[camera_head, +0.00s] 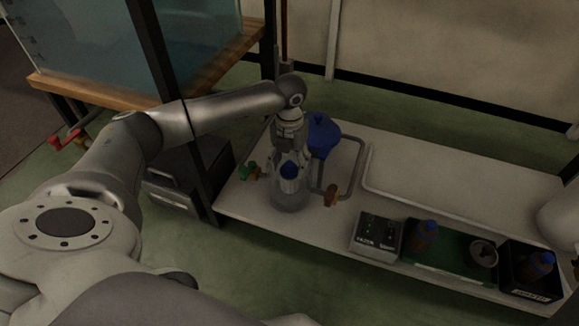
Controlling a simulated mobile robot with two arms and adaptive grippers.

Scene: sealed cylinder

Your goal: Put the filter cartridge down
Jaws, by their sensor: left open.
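My right gripper is not in view.
A blue housing (322,136) with grey pipes stands just behind, with green (248,171) and orange (331,195) valves nearby. A control box (377,235), a green tray (451,262) and a black crate (530,284) line the front edge. The bench's right middle is clear.

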